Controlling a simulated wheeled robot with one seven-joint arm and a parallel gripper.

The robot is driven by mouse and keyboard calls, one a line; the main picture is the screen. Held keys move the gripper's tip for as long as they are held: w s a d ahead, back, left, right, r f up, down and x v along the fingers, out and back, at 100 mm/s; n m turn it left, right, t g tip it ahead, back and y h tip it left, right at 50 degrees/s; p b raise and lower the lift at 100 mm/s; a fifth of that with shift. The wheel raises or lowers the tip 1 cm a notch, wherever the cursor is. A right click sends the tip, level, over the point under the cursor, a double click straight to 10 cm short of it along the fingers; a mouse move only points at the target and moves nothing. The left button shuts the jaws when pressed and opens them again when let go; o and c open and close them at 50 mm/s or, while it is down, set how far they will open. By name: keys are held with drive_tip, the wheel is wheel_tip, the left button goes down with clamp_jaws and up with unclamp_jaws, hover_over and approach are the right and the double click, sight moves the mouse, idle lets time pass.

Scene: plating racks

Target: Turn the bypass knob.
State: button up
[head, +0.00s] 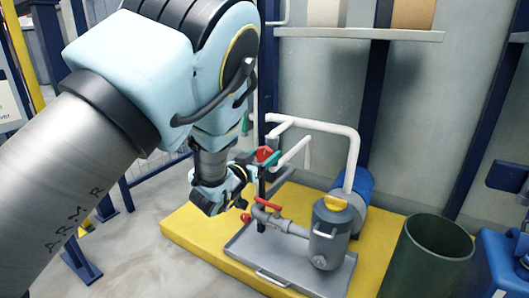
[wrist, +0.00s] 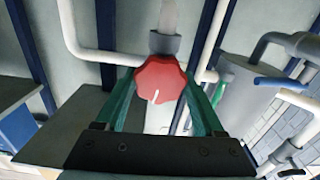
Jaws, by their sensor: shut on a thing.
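The bypass knob is a red lobed knob (wrist: 160,79) with a white pointer line, on a grey fitting of a pale pipe. In the wrist view the line points down, tilted slightly to the left. In the head view the red knob (head: 264,154) shows small beside my gripper. My gripper (wrist: 162,88) is shut on the knob, with one green finger at its left side and one at its right. In the head view the green fingers of my gripper (head: 268,160) reach the knob. The back of the knob is hidden.
A grey tray (head: 245,262) on a yellow platform (head: 190,226) holds a grey canister (head: 331,230) and a pipe with a red lever handle (head: 267,203). A blue cylinder (head: 362,184) lies behind. A dark green bin (head: 415,262) stands right. White pipes (head: 318,126) run close to my gripper.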

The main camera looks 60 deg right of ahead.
drive_tip(key=m+p, duration=0.1)
drive_tip(key=m, duration=0.4)
drive_tip(key=shift+s, duration=0.1)
drive_tip(key=shift+m, duration=0.3)
idle(0.4)
drive_tip(key=o, duration=1.4)
drive_tip(key=shift+c, duration=0.2)
drive_tip(key=shift+a, duration=0.1)
drive_tip(key=a+p, duration=0.3)
drive_tip(key=a, duration=0.7)
drive_tip(key=shift+a+p, duration=0.3)
